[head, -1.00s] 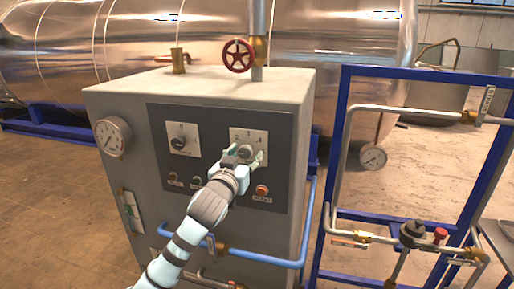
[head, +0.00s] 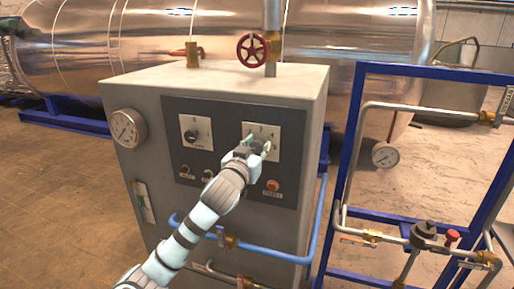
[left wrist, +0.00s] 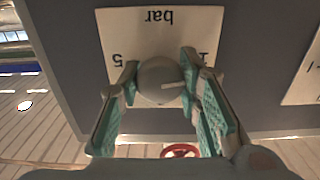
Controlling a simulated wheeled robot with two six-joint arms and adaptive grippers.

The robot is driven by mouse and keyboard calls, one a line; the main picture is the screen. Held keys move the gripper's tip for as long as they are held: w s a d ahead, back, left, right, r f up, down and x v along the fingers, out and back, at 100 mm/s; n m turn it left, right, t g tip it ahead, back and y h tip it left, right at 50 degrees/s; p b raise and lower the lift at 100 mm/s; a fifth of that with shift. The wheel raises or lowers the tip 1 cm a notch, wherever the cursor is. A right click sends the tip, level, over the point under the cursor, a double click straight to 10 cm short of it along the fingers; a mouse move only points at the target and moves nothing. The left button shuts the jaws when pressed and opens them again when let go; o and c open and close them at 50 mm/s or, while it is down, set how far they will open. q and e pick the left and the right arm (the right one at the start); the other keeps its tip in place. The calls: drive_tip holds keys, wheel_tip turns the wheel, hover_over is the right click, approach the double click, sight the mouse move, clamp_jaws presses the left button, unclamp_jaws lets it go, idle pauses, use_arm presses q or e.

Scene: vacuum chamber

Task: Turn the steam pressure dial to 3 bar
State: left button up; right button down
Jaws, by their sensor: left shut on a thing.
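The steam pressure dial is a round grey knob (left wrist: 152,76) with a pale pointer line, on a white plate (head: 251,128) at the right of the cabinet's dark panel. In the left wrist view the plate (left wrist: 130,35) appears upside down, with "bar" at the top and a 5 at the left. The pointer line points to the right in that view. My left gripper (head: 257,147) is at the dial, and its two green-padded fingers are shut on the knob from both sides. The fingers hide part of the plate's scale. My right gripper is not in view.
A second knob (head: 191,135) sits left on the same panel, with small buttons below and an orange-red button (head: 273,185). A blue pipe (head: 270,255) crosses the cabinet front under my arm. A blue pipe frame (head: 358,100) stands to the right.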

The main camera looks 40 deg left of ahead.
use_arm(q)
drive_tip(key=shift+m, duration=0.3)
drive_tip(key=m, duration=0.4)
drive_tip(key=shift+m, duration=0.3)
drive_tip(key=m, duration=0.4)
drive_tip(key=shift+m, duration=0.3)
drive_tip(key=m, duration=0.5)
drive_tip(key=shift+m, duration=2.5)
drive_tip(key=shift+r, duration=0.1)
drive_tip(key=o, duration=0.9)
drive_tip(key=shift+o, duration=1.2)
drive_tip(key=shift+w, duration=0.1)
